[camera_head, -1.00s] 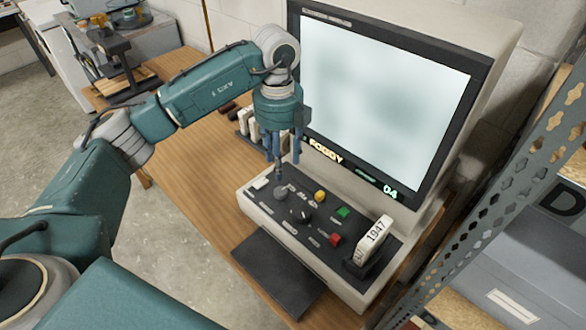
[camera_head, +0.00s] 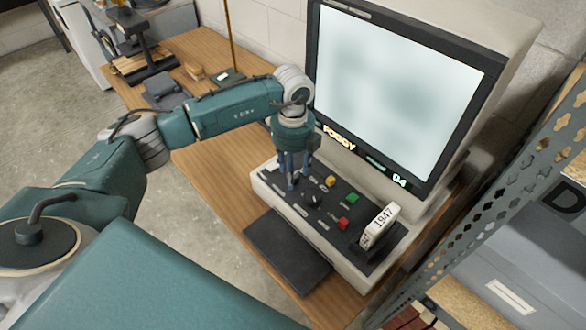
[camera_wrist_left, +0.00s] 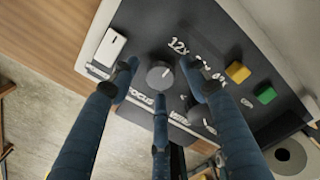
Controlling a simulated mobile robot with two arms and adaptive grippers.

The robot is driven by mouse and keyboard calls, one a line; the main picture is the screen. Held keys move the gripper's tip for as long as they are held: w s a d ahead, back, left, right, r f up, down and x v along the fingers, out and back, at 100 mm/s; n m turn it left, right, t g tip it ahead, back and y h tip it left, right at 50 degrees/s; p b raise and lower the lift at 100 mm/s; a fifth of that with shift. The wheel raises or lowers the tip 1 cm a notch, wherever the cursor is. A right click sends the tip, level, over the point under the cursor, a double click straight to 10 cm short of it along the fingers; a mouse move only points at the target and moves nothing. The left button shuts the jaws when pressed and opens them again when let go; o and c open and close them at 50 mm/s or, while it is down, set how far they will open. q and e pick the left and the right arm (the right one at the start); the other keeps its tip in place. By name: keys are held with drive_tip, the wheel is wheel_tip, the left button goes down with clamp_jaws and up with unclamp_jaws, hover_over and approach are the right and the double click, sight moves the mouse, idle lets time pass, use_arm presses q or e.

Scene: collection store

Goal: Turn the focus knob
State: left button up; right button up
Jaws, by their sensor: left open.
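The focus knob (camera_wrist_left: 160,76) is a round grey dial with a white mark, above the word FOCUS in the left wrist view. It sits on the sloping black control panel (camera_head: 328,222) of a cream reader. My left gripper (camera_head: 291,178) points down over the panel's left part. In the left wrist view its blue fingers (camera_wrist_left: 158,84) are open and spread around the knob; I cannot tell whether they touch it. In the head view the fingers largely hide the knob. The reader's screen (camera_head: 392,88) is pale and blurred, with FOGGY and 04 below it. My right gripper is not in view.
Beside the knob are a white switch (camera_wrist_left: 111,46), a yellow button (camera_head: 330,181), a green button (camera_head: 352,198), a red button (camera_head: 343,224) and a black knob (camera_head: 315,200). A box marked 1947 (camera_head: 381,222) stands at the panel's right. A metal shelf upright (camera_head: 505,190) is at right.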

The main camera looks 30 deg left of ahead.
use_arm(q)
drive_tip(key=shift+c, duration=0.3)
drive_tip(key=c, duration=1.1)
drive_tip(key=shift+m+b, duration=0.65)
drive_tip(key=shift+m, duration=0.05)
drive_tip(key=m+b, duration=0.3)
drive_tip(key=m, duration=0.2)
drive_tip(key=shift+w+f, duration=0.1)
drive_tip(key=shift+m+b, duration=1.3)
drive_tip(key=shift+m, duration=0.8)
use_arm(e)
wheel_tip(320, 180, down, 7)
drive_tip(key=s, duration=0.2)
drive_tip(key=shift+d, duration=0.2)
use_arm(q)
drive_tip(key=shift+r, duration=0.2)
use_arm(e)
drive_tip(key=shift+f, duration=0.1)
use_arm(q)
drive_tip(key=o, duration=1.2)
drive_tip(key=shift+c, duration=0.2)
